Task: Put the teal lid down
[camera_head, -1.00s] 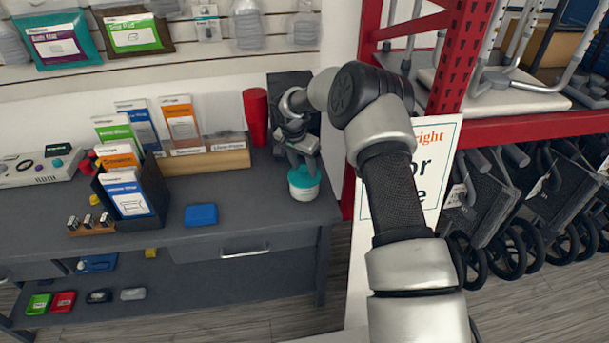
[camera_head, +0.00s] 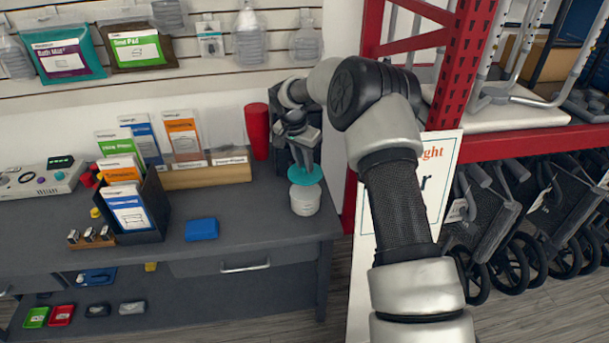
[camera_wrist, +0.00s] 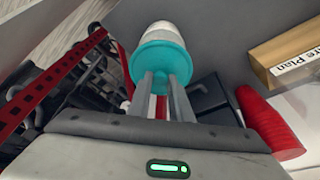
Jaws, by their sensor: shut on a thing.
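The teal lid (camera_head: 306,180) is a round disc in my gripper (camera_head: 303,168), just above a white tub (camera_head: 304,200) on the grey counter. In the head view the lid looks slightly raised from the tub, and I cannot tell whether their rims touch. In the wrist view the lid (camera_wrist: 157,52) lies at the fingertips of my gripper (camera_wrist: 166,76), with the white tub (camera_wrist: 163,33) beyond it. The fingers are shut on the lid; they hide part of its top.
A red cup (camera_head: 257,131) stands behind and left of the tub. Bare counter (camera_head: 253,218) lies left of the tub. A red rack post (camera_head: 350,195) is close right.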

